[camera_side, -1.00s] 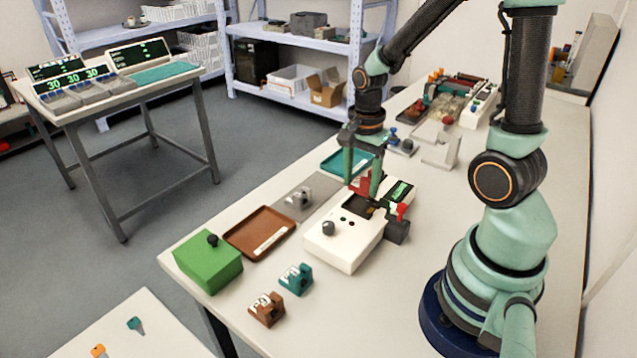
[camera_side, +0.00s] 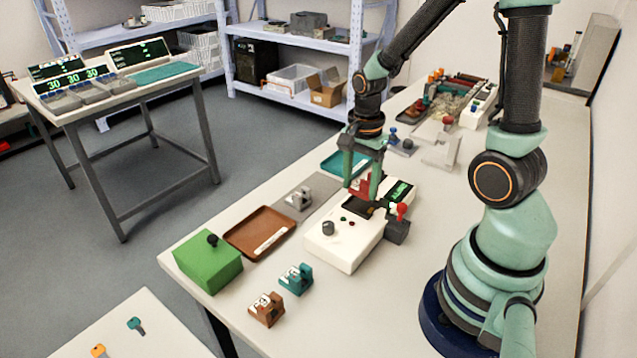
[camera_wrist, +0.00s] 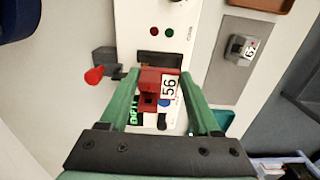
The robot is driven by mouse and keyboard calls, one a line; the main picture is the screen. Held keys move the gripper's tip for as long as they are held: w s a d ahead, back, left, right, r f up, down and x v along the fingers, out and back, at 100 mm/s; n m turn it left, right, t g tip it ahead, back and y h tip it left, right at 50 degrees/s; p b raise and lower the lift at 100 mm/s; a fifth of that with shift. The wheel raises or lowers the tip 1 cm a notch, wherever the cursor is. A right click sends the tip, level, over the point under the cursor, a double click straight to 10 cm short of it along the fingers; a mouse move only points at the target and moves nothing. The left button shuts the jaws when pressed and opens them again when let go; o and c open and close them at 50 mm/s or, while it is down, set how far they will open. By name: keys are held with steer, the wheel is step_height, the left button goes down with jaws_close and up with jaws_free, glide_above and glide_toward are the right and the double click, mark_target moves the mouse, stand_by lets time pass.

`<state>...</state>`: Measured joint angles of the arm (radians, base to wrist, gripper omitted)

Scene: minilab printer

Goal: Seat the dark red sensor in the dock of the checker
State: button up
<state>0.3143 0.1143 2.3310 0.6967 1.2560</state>
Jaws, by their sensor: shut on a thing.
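My gripper (camera_side: 362,191) is shut on the dark red sensor (camera_wrist: 150,84), which carries a white label reading 56 in the wrist view. The sensor is partly hidden by a finger in the side view. The checker (camera_side: 335,246) is a white box with a dark dock (camera_wrist: 158,59), a grey knob and a small screen (camera_wrist: 135,113) reading EMPTY. The sensor is beside the dock's near edge in the wrist view; I cannot tell its height above the checker. A red-tipped lever (camera_side: 401,209) sits on a dark block at the checker's side.
A grey sensor (camera_side: 298,198) stands on a grey plate left of the checker. A brown tray (camera_side: 246,246), a green box (camera_side: 208,264), a teal sensor (camera_side: 296,280) and a brown sensor (camera_side: 266,310) lie toward the front. A teal tray (camera_side: 333,164) is behind my gripper.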

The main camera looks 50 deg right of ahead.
steer(key=shift+f, duration=1.05)
steer(key=shift+f, duration=0.15)
steer(key=shift+f, duration=0.6)
steer(key=o, duration=1.4)
steer(key=shift+r, duration=4.5)
